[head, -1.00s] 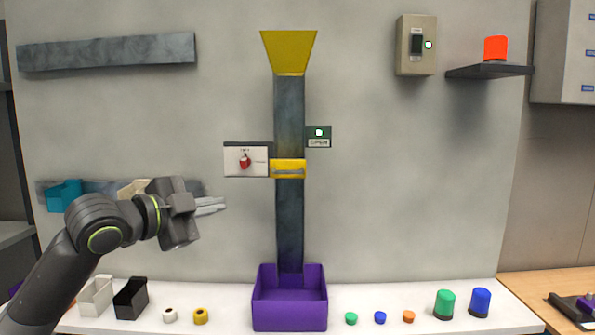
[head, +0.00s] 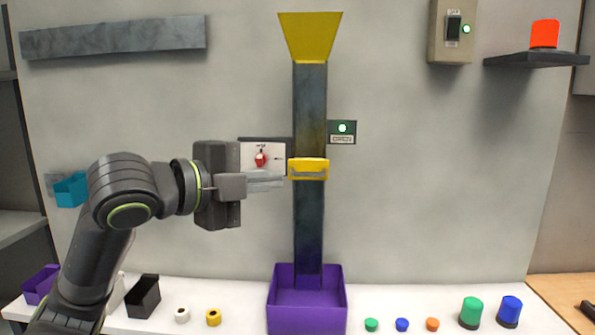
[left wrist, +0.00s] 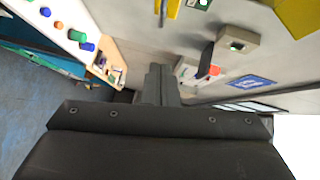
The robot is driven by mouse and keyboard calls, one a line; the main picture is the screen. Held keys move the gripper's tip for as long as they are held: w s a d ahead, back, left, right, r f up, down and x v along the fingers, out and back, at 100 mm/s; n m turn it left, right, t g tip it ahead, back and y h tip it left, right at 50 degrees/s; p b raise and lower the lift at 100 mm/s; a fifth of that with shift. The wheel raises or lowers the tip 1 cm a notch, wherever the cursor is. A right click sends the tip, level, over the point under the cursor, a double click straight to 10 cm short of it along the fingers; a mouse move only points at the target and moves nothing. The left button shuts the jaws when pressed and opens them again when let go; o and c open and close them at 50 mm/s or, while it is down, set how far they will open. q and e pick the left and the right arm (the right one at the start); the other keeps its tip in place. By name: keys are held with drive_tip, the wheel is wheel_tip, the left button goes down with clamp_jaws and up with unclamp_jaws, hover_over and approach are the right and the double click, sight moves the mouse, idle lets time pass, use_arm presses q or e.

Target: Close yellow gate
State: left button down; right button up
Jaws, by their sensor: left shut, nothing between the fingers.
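The yellow gate (head: 308,169) sits across the grey vertical chute (head: 310,105), below the yellow funnel (head: 310,37). A white panel with a red knob (head: 260,159) is just left of the gate. A small sign reading OPEN (head: 342,139) with a lit green lamp (head: 342,127) is on the right of the chute. My left gripper (head: 281,181) is shut and empty, its fingertips pointing right, just left of the gate and below the red knob. Whether the tips touch the gate I cannot tell. In the left wrist view the shut fingers (left wrist: 160,84) show against the wall. My right gripper is not in view.
A purple bin (head: 307,312) stands under the chute. Several coloured caps and cylinders lie on the white table (head: 240,296). A switch box (head: 452,32) and a red beacon on a black shelf (head: 535,59) are at upper right.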

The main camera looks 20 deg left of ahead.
sight(314, 174)
use_arm(q)
drive_tip(key=w+p, duration=0.1)
drive_tip(key=w, duration=0.2)
drive_tip(key=w+d+f+p, duration=0.1)
drive_tip(key=w, duration=0.1)
drive_tip(key=w+p, duration=0.1)
drive_tip(key=w, duration=0.2)
drive_tip(key=shift+w+d+f+p, duration=0.3)
drive_tip(key=shift+w+d, duration=0.05)
drive_tip(key=shift+d, duration=0.05)
drive_tip(key=shift+w, duration=0.1)
